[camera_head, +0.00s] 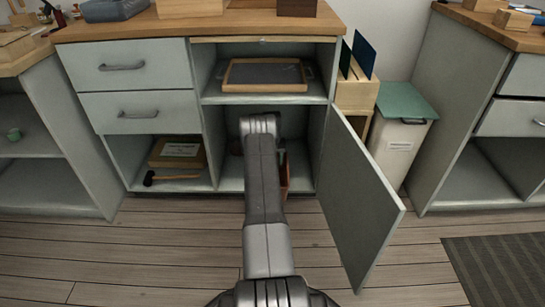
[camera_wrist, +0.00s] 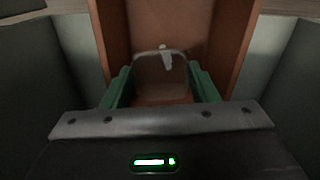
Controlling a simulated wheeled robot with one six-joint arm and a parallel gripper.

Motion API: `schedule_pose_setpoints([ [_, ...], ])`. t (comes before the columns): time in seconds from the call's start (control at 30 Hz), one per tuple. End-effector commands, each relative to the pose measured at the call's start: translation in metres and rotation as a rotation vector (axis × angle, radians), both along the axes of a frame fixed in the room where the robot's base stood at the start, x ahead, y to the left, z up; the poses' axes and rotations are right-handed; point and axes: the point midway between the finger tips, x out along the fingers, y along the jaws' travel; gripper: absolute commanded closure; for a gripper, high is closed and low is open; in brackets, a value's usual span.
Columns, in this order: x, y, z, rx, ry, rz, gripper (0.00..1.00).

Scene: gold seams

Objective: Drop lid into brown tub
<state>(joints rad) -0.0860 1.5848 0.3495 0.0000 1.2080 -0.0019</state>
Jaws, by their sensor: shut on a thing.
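My gripper (camera_wrist: 162,82) has green fingers and is shut on the lid (camera_wrist: 160,68), a see-through piece with a pale rim and a small white knob-like part. The brown tub (camera_wrist: 118,38) shows in the wrist view as orange-brown walls around and beyond the lid. The lid appears in front of or over the tub's opening; its exact height above the tub cannot be told. In the head view a sliver of the tub (camera_head: 285,178) shows right of my arm, in the low cupboard compartment. My arm hides the gripper and the lid there.
The cupboard door (camera_head: 358,195) stands open to the right of my arm. A shelf above holds a framed dark board (camera_head: 264,74). A box (camera_head: 178,152) and a mallet (camera_head: 165,178) lie in the left compartment. A green-lidded bin (camera_head: 402,125) stands right. The floor in front is clear.

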Motion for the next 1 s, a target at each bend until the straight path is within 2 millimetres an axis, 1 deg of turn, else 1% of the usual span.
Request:
schedule_pose_setpoints([
  [0.03, 0.000, 0.000, -0.006, 0.000, 0.000, 0.000, 0.67],
  [0.13, 0.000, 0.000, -0.011, 0.000, 0.000, 0.000, 0.67],
  [0.37, 0.000, 0.000, -0.012, 0.000, -0.001, 0.000, 0.67],
  [0.4, 0.000, 0.000, -0.012, 0.000, -0.001, 0.000, 0.45],
  [0.47, 0.000, 0.000, -0.012, 0.000, -0.001, 0.000, 0.33],
  [0.5, 0.000, 0.000, -0.012, 0.000, -0.001, 0.000, 0.25],
  [0.53, 0.000, 0.000, -0.012, 0.000, -0.001, 0.000, 0.21],
  [0.83, 0.000, 0.000, -0.010, 0.000, -0.001, 0.000, 0.21],
  [0.93, 0.001, 0.000, -0.003, 0.000, -0.002, 0.000, 0.21],
  [1.0, 0.001, 0.000, 0.006, 0.000, -0.003, 0.000, 0.21],
])
